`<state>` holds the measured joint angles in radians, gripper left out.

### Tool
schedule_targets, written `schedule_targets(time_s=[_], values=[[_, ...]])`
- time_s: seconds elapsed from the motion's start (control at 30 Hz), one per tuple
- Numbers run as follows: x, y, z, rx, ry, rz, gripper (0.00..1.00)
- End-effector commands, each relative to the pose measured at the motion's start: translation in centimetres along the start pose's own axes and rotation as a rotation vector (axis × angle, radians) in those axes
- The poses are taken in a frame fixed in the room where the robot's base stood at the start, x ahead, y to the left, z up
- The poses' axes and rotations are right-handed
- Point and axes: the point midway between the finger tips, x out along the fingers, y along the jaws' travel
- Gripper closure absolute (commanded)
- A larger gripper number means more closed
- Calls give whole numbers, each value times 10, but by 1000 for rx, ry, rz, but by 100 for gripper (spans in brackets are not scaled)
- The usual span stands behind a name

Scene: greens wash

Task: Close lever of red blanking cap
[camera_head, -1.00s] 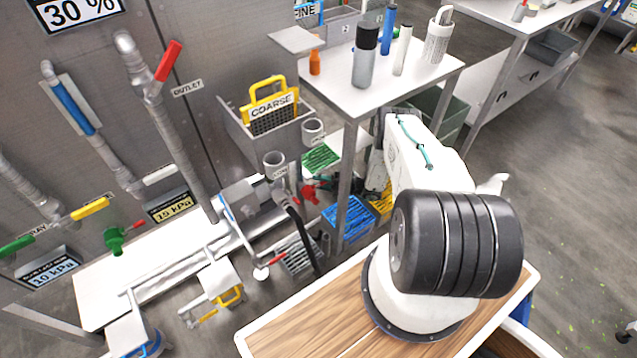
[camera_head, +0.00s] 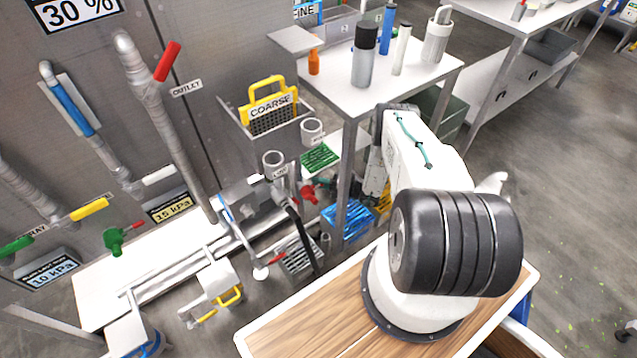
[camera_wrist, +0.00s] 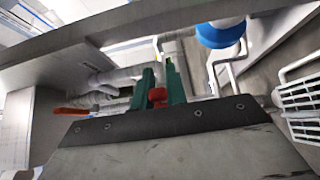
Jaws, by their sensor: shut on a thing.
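The red blanking cap (camera_head: 308,194) shows in the head view, low among the pipe fittings left of the table leg. In the wrist view, the two green fingers of my gripper (camera_wrist: 159,88) are close together, with a small red part (camera_wrist: 157,97) between them. It looks like part of the cap; I cannot tell whether it is the lever or the body. My gripper is shut on it. In the head view the fingers are mostly hidden behind the table leg and my arm, and the lever's angle is not clear.
Another red handle (camera_wrist: 72,111) lies left of my fingers in the wrist view. A blue-collared fitting (camera_wrist: 221,34) and a white rack (camera_wrist: 300,108) are to the right. In the head view, a table (camera_head: 345,92) with bottles stands above the fittings, and blue (camera_head: 347,222) and green (camera_head: 319,157) crates are close by.

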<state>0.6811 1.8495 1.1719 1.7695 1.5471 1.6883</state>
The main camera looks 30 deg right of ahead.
Motion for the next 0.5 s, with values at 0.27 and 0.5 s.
schedule_targets(time_s=[0.27,0.5], values=[[0,0,0,0,1,0,64],[0,0,0,0,2,0,64]])
